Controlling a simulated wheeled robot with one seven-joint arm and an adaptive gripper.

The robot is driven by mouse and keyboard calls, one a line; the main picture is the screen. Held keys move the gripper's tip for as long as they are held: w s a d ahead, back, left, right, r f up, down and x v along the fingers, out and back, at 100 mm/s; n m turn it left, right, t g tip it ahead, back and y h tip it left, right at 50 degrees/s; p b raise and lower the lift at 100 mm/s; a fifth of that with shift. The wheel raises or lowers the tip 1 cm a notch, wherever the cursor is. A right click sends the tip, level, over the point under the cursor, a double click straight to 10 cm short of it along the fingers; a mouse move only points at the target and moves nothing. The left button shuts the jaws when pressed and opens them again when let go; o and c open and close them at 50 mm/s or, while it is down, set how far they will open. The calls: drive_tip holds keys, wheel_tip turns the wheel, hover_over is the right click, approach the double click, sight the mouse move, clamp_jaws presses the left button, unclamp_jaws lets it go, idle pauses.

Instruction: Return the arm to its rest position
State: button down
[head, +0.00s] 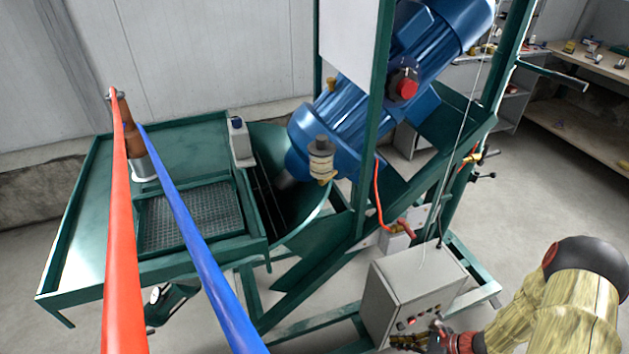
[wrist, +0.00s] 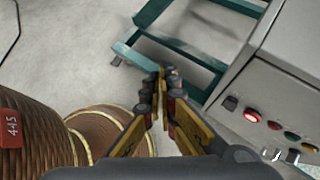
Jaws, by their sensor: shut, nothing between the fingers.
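My gripper (head: 436,338) is at the bottom of the head view, in front of the grey control box (head: 415,290). In the wrist view my gripper (wrist: 162,75) has its fingertips together, with nothing between them. The floor and a green frame foot lie beyond the tips. My arm (head: 570,310) enters from the lower right of the head view. The control box also shows at the right of the wrist view (wrist: 285,60), beside the gripper; I cannot tell the exact gap.
A green machine frame (head: 375,110) carries a blue motor (head: 340,120). Red (head: 122,250) and blue (head: 205,265) hoses cross the left foreground. Floor (head: 560,190) is clear at right.

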drive_tip(key=s+a+r+n+h, duration=0.2)
drive_tip(key=r+n, duration=0.6)
drive_tip(key=r, duration=0.8)
drive_tip(key=s+a+r+n+t+h+p, duration=0.1)
drive_tip(key=s+r+n+h, duration=0.3)
drive_tip(key=r, duration=1.2)
drive_tip(key=s+a+r+n+h+p, duration=0.1)
drive_tip(key=s+a+r+n, duration=0.3)
drive_tip(key=r+n, duration=0.8)
wheel_tip(320, 180, up, 5)
drive_tip(key=shift+s+f+n+h, duration=0.15)
drive_tip(key=shift+s+n+h, duration=0.2)
drive_tip(key=shift+h, duration=0.55)
